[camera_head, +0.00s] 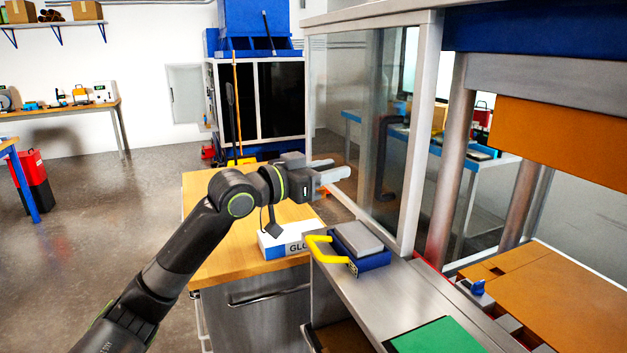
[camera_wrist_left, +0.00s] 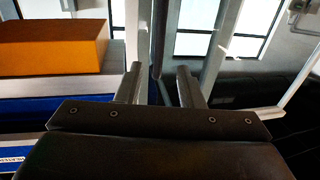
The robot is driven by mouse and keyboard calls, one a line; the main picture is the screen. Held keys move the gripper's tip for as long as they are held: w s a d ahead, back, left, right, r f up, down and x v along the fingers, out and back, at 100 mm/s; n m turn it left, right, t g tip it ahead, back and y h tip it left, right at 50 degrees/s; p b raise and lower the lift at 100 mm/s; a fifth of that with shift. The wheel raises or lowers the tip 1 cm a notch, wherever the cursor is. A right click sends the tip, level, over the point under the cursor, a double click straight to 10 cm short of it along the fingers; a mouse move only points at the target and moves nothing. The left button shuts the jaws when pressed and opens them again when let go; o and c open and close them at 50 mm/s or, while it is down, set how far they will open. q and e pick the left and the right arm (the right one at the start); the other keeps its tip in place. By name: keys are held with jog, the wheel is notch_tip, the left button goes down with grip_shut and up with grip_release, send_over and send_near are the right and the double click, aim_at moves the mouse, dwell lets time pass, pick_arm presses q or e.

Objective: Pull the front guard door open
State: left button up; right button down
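The guard door, a clear panel (camera_head: 345,100) in a pale frame, stands upright at the left of the machine in the head view. A dark C-shaped handle (camera_head: 383,160) shows on it near the frame's right upright. My left gripper (camera_head: 338,168) is open, its two pale fingers pointing right toward the handle, with a visible gap to it. In the left wrist view the open fingers (camera_wrist_left: 160,88) flank a dark upright bar (camera_wrist_left: 158,38) ahead; I cannot tell whether it is the handle. Nothing is seen held. My right gripper is out of view.
Below my left arm is a wooden-topped cabinet (camera_head: 225,195) with a glove box (camera_head: 285,240). A blue-grey block with a yellow handle (camera_head: 350,252) and a green mat (camera_head: 437,337) lie on the metal ledge. Orange plates (camera_head: 560,135) are inside the machine.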

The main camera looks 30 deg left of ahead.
pick_arm(q)
jog(key=shift+b+v, duration=0.35)
jog(key=shift+v, duration=1.5)
